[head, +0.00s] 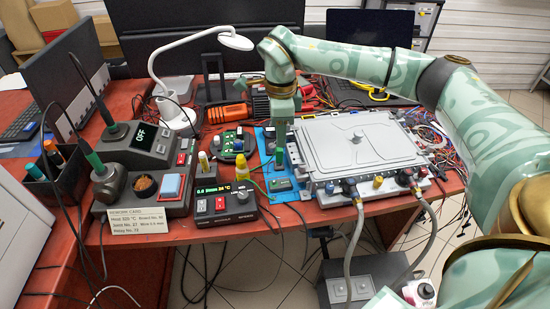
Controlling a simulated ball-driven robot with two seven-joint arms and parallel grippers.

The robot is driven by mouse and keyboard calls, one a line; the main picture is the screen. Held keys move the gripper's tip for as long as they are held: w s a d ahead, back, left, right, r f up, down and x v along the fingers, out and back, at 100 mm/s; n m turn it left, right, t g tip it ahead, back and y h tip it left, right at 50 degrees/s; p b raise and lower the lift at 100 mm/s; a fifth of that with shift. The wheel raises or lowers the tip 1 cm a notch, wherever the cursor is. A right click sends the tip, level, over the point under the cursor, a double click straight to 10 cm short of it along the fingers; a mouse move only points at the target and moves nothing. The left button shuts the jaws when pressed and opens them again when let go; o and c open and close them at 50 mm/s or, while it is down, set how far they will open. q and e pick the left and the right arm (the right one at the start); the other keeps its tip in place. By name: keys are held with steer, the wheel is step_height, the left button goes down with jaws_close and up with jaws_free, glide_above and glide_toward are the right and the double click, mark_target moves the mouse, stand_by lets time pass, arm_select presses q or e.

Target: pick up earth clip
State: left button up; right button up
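I cannot single out the earth clip for certain. A small green and dark piece (280,184) lies on the blue mat (299,193), just left of the big grey housing. An upright dark green piece (279,155) stands just behind it, directly below my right gripper (281,136). A yellow-topped piece (241,165) with a thin yellow-green wire stands left of the mat. My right gripper points down over the mat; its fingers are too small to show whether they are open or what they touch. My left gripper is out of view.
The grey housing (355,145) with hoses at its front fills the right side of the table. A black control box (222,203) stands front left of the mat. A soldering station (145,150), a white lamp (176,112) and loose cables crowd the left.

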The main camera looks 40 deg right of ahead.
mark_target(279, 149)
step_height(279, 149, down, 2)
steer(key=shift+f+b, duration=0.35)
steer(key=shift+f, duration=0.05)
steer(key=f+b, duration=0.1)
steer(key=f, duration=0.1)
steer(key=f+b, duration=0.2)
steer(key=f, duration=0.1)
steer(key=shift+s+a, duration=0.2)
steer(key=shift+f, duration=0.1)
steer(key=shift+r, duration=0.25)
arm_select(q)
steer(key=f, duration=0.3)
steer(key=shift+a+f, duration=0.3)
arm_select(e)
jaws_close()
